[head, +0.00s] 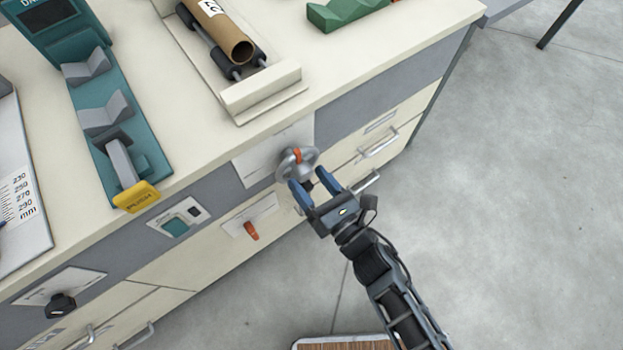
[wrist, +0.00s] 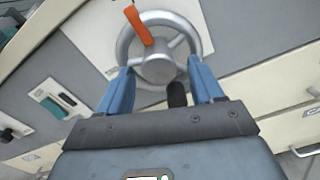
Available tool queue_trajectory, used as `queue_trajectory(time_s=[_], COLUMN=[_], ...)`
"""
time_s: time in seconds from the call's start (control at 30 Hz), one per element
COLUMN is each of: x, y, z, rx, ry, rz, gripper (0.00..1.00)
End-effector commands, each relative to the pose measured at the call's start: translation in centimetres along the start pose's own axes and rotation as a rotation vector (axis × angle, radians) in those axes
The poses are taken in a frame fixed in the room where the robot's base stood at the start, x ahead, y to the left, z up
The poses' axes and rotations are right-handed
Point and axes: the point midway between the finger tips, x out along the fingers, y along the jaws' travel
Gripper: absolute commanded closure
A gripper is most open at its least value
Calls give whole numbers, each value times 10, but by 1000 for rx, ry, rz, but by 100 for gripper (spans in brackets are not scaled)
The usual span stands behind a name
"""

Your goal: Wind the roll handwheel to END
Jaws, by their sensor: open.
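The roll handwheel (head: 297,163) is a grey metal wheel with spokes and a hub on the cabinet's front panel. It carries an orange marker, which in the wrist view (wrist: 138,24) points up and slightly left from the hub. A dark knob (wrist: 177,94) sits at the wheel's lower side, between my fingers in that view. My gripper (head: 313,179) is open, its blue fingers on either side of the wheel's lower part. I cannot tell whether they touch it. In the wrist view my gripper (wrist: 163,82) partly covers the lower rim. No END mark is legible.
An orange-red lever (head: 251,231) and a teal switch (head: 178,224) are left of the wheel. A black knob (head: 61,304) is further left. A cardboard tube (head: 226,36) lies on rollers on the worktop. A drawer handle (head: 378,145) is at right.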

Motion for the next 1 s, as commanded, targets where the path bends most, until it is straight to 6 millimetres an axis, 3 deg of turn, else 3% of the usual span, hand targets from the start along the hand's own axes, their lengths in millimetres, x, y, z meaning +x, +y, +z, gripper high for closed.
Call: queue_trajectory(time_s=[0.27, 0.83, 1.0], x=[2, 2, 2], y=[0, 0, 0], z=[0, 0, 0], rx=[1, 1, 6], ry=[1, 0, 0], rz=[0, 0, 0], gripper=[34, 88, 90])
